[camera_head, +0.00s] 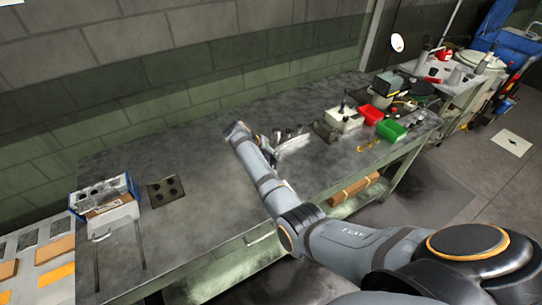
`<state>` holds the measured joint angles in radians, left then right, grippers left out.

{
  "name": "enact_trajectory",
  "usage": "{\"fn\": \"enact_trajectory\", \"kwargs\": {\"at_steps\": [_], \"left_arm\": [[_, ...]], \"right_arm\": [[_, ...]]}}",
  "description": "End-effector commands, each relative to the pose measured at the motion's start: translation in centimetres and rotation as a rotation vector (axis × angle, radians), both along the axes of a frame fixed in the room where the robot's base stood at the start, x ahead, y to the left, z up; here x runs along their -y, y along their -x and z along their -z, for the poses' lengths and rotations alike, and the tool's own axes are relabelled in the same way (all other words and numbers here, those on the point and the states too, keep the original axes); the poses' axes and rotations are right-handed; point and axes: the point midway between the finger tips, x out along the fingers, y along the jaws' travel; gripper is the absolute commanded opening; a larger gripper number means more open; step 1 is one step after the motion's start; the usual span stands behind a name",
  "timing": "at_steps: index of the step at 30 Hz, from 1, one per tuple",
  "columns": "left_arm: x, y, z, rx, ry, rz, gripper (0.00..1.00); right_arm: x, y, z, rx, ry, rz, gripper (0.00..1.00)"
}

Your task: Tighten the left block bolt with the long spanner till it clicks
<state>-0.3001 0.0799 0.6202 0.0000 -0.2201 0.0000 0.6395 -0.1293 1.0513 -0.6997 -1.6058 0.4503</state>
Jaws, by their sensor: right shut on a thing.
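My right arm comes in from the lower right and reaches over the bench. My right gripper (236,129) is at its far end, above the back middle of the bench, small and seen from behind. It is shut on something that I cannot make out. A light metal piece with several upright dark cylinders (290,138) stands just right of the gripper, partly behind my forearm. I cannot tell whether it is the bolt block. The long spanner and the left block bolt cannot be made out. My left gripper is not in view.
The grey bench (215,205) is clear left of my forearm, apart from a dark four-hole plate (167,190). A blue box (133,186) stands at its left end. Red (371,114) and green (391,131) bins and a white control box (345,121) stand right.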

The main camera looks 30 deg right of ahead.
Motion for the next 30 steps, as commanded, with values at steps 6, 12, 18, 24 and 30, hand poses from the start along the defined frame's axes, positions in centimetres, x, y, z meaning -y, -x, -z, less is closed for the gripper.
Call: {"fn": "enact_trajectory", "kwargs": {"at_steps": [6, 12, 18, 24, 30], "left_arm": [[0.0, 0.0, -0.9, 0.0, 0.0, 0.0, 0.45], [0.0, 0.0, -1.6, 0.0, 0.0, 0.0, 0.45], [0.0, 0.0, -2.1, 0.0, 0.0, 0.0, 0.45], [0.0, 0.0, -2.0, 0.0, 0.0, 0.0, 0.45], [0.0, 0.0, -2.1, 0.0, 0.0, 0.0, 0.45]], "right_arm": [[0.4, 0.0, -0.4, 0.008, 0.003, -0.025, 0.0], [0.7, 0.2, -0.5, 0.008, 0.003, -0.045, 0.0], [0.9, 0.3, -0.4, 0.007, 0.004, -0.06, 0.0], [1.0, 0.4, -0.3, 0.006, 0.005, -0.063, 0.0], [1.0, 0.4, -0.4, 0.006, 0.005, -0.062, 0.0]]}}
